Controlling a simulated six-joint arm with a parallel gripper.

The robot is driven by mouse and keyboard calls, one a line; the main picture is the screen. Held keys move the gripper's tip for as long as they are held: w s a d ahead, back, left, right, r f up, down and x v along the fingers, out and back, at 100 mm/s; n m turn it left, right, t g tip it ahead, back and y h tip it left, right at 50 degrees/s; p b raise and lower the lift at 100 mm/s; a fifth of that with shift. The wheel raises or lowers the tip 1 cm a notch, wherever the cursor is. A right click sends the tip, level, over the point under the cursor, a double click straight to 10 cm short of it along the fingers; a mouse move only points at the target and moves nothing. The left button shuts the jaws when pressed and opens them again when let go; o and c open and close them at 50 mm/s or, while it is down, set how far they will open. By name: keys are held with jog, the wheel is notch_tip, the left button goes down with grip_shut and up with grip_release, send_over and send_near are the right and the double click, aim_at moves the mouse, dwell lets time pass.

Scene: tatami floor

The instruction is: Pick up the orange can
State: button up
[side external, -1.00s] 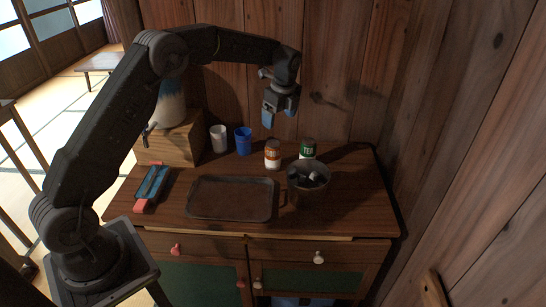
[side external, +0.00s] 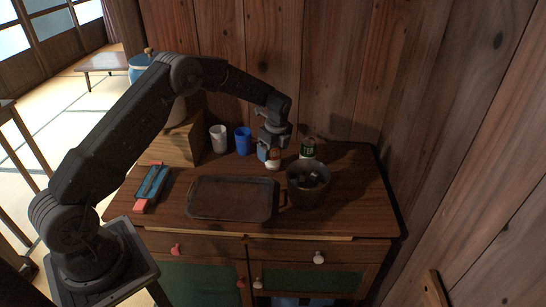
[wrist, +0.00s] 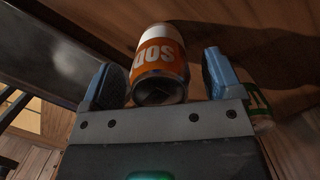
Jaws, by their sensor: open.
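The orange can (side external: 275,165), with white bands, stands on the wooden cabinet top near the back wall. In the wrist view the can (wrist: 160,62) shows its orange label between my two blue fingers. My gripper (side external: 267,156) is open and low over the can, hiding part of it in the side view. In the wrist view my gripper (wrist: 160,80) has a visible gap between each finger and the can. Whether a finger touches it on the far side cannot be told.
A green and white can (side external: 308,149) stands close to the right. A metal pot (side external: 303,198) with items inside is in front, beside a dark tray (side external: 230,200). The wooden wall is close behind.

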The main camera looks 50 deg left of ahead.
jog(key=shift+f, duration=0.3)
jog(key=shift+c, duration=0.4)
jog(key=shift+r, duration=0.1)
jog(key=c, duration=1.1)
